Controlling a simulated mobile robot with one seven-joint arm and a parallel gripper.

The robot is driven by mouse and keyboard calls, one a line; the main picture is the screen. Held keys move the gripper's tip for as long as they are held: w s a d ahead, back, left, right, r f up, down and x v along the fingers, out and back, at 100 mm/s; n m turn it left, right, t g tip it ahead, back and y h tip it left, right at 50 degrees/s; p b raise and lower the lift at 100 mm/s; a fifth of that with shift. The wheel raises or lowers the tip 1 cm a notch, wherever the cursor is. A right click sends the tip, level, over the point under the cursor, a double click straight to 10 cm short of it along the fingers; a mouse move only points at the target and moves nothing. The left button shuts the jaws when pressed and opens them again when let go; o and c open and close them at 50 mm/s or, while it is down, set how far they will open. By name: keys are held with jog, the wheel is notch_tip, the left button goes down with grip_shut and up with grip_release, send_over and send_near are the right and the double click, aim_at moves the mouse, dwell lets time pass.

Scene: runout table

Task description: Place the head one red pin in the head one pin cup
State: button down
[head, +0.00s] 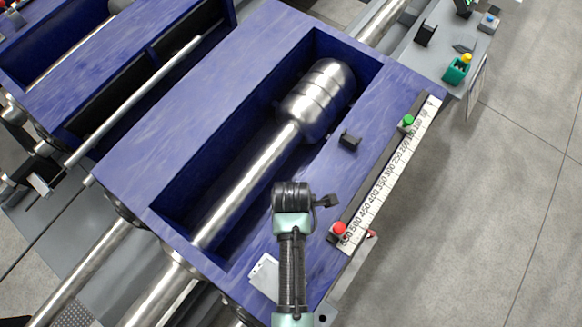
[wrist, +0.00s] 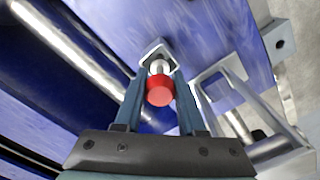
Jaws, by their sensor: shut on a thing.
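My gripper (wrist: 158,75) is shut on the red pin, seen in the wrist view. The red pin (wrist: 160,91) has a round red cap and a bright metal shank, and sits between the two fingers. A pale metal frame (wrist: 152,47) shows around or just beyond the shank; I cannot tell whether it touches. In the head view my arm reaches up from the bottom, and its end hides the fingers and the held pin. I cannot pick out the head one pin cup with certainty; a small black bracket (head: 349,140) stands on the blue top beside the open trough.
The blue housing (head: 196,80) holds a trough with a shiny roller (head: 318,98). A white scale (head: 390,178) runs along its right edge, with a green piece (head: 407,121) and a red piece (head: 339,229). Grey floor at right is clear.

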jog(key=shift+f, duration=1.05)
jog(key=shift+f, duration=0.2)
jog(key=c, duration=0.5)
grip_release()
jog(key=shift+r, duration=0.15)
